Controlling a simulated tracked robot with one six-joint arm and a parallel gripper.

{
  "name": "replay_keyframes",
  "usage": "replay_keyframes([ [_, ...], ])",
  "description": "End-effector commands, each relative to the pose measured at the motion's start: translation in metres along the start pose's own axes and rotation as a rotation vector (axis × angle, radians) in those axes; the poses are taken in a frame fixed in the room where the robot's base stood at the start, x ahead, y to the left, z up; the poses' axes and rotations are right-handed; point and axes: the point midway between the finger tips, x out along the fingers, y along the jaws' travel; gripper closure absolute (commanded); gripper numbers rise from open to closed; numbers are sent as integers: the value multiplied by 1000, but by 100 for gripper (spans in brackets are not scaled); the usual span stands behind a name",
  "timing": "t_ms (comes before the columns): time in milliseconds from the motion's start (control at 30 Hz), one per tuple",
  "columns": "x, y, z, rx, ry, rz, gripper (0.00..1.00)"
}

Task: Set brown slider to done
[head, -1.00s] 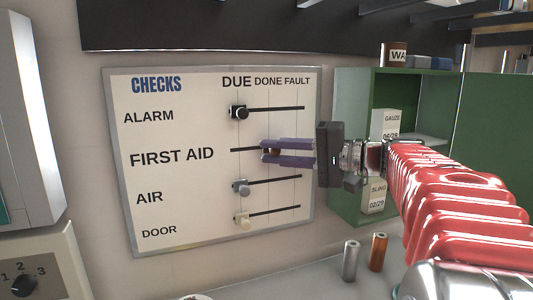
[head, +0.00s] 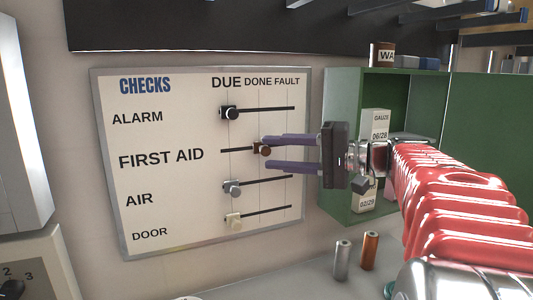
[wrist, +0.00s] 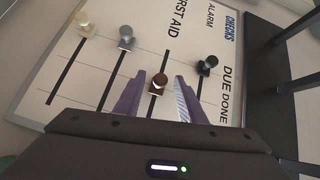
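The brown slider (head: 262,149) sits on the FIRST AID track of the white CHECKS board (head: 160,225). It is at about the middle line, under DONE, with bare track to its left. It also shows in the wrist view (wrist: 158,84). My gripper (head: 265,152) is open, with its two purple fingers pointing at the board. In the wrist view the fingers (wrist: 158,82) stand either side of the brown slider, with a gap on each side. The slider is not held.
The black ALARM knob (head: 229,113), grey AIR knob (head: 232,187) and cream DOOR knob (head: 234,219) are at the left, under DUE. A green cabinet (head: 340,150) stands right of the board. Silver (head: 342,260) and orange (head: 369,251) cylinders stand on the counter below.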

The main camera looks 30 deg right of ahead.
Motion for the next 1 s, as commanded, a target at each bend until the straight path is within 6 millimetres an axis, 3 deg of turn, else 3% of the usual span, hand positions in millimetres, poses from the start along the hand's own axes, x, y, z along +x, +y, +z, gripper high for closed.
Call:
replay_keyframes([
  [600, -89, 1, -1, 0, 4, 0, 64],
  [800, -106, 1, 0, 0, 1, 0, 64],
  [1000, -108, 0, 0, -1, 0, -1, 64],
])
